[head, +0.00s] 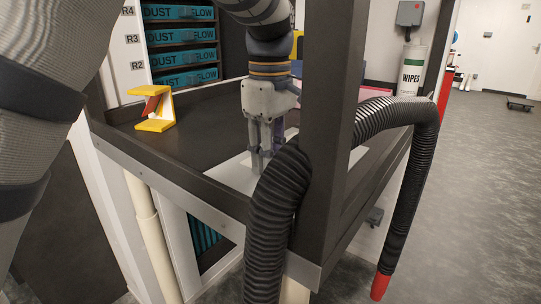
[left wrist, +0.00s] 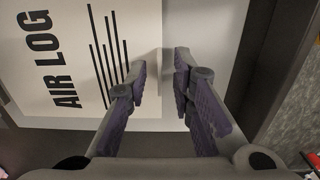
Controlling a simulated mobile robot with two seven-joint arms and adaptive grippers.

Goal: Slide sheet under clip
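The sheet, marked "AIR LOG" with black stripes (left wrist: 75,65), fills the left of the left wrist view. Its straight edge runs between my finger pads, beside a greyer pale surface (left wrist: 210,25). In the head view a pale flat area (head: 232,176) lies under my left gripper (head: 264,160), partly hidden by a post and hose. My left gripper points down over it; in the left wrist view its purple-padded fingers (left wrist: 162,68) are apart with nothing gripped between them. Whether the tips touch the surface I cannot tell. A yellow clip with a red part (head: 157,125) stands at the bench's left. My right gripper is not in view.
The dark bench (head: 185,148) has a raised rim and is clear between clip and pale area. A dark post (head: 326,140) and black ribbed hose (head: 275,225) stand in front. A wipes canister (head: 412,72) and blue-fronted boxes (head: 180,57) are behind.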

